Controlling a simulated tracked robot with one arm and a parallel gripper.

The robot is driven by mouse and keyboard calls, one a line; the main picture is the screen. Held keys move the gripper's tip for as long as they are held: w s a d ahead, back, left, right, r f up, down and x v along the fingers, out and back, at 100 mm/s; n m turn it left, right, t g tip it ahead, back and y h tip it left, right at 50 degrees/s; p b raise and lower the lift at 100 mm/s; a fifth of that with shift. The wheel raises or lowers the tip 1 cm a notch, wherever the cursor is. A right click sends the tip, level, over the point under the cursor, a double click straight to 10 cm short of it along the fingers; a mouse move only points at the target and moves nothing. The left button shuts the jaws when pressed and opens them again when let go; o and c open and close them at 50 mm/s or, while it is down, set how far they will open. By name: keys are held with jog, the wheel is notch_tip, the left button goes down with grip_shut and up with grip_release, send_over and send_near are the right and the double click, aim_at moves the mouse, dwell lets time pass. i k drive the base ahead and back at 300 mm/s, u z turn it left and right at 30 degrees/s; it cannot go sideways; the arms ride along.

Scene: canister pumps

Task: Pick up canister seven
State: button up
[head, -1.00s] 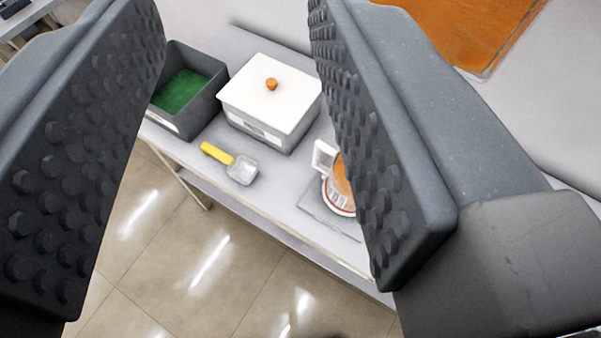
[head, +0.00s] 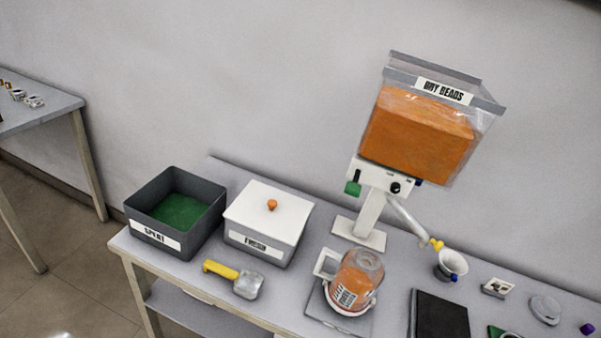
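My gripper is not in view in the head view. No canister with a readable number seven shows. A clear canister (head: 361,275) with orange contents and a small printed label sits tilted in a white holder with a handle (head: 326,264), on a grey plate (head: 322,307) on the bench. Its label is too small to read. Several small silvery items (head: 33,101) with orange bits lie on another table at the far left, too small to identify.
The bench holds a dark bin with a green bottom (head: 165,240), a white lidded box (head: 262,213), a yellow-handled scoop (head: 222,270), a "DRY BEADS" hopper (head: 417,136) with a spout, a white funnel cup (head: 452,263) and a black pad (head: 440,315). Floor shows left.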

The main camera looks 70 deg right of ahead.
aim_at(359, 272)
jog(key=u, duration=0.35)
jog(key=k, duration=1.85)
jog(key=z, duration=1.25)
jog(key=i, duration=1)
jog(key=u, duration=0.05)
